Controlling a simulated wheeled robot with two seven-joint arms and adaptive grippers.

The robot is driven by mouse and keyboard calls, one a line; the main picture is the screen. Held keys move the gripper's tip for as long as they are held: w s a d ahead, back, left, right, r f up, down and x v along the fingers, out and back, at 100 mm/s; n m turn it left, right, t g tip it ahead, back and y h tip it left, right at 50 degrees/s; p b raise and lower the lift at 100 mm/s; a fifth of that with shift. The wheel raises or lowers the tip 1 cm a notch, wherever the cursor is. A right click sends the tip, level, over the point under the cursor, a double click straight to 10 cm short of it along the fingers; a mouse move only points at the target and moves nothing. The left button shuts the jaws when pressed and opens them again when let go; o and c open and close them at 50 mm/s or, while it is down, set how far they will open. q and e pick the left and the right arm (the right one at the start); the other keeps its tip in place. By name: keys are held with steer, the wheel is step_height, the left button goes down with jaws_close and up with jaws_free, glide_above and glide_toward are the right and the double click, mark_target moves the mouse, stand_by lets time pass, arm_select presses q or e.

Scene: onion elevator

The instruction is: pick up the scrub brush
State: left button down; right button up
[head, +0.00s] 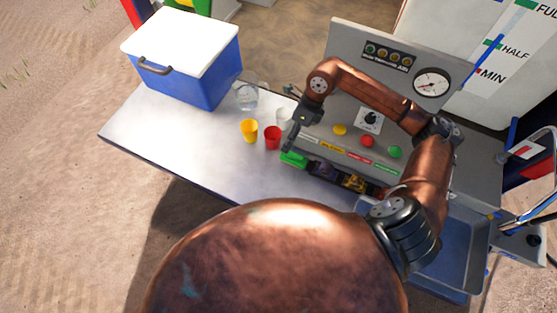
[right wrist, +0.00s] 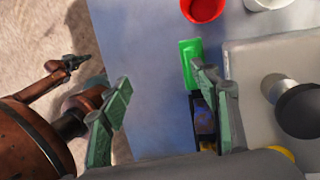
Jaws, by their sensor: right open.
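A bright green piece, apparently the scrub brush (head: 293,159), lies on the table at the left end of a dark tray; it also shows in the right wrist view (right wrist: 189,58). My right gripper (head: 295,136) is above it. In the right wrist view my right gripper (right wrist: 165,78) is open and empty. Its right finger overlaps the green piece's lower end, and I cannot tell if they touch. My left gripper (right wrist: 72,62) shows small at the left of that view; its jaws are too small to judge. It is not in the head view.
Yellow (head: 249,131) and red (head: 272,137) cups and a clear cup stand close by. The dark tray (head: 320,170) holds several items. A control panel (head: 318,133) with coloured buttons stands behind. A blue cooler (head: 207,85) is at back left. The table's left front is clear.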

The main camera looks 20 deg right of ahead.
mark_target(295, 155)
steer(key=d+f+h, duration=0.2)
steer(key=f, duration=0.1)
steer(key=s+d+f+t+b, duration=0.1)
steer(key=shift+f+h, duration=0.35)
steer(key=shift+h, duration=0.05)
steer(key=f, duration=0.3)
steer(key=f+p, duration=0.1)
steer(key=f, duration=0.3)
steer(key=w+a+f, duration=0.1)
steer(key=f, duration=0.3)
steer(key=shift+w, duration=0.1)
steer(key=shift+c, duration=0.2)
steer(key=c, duration=1.3)
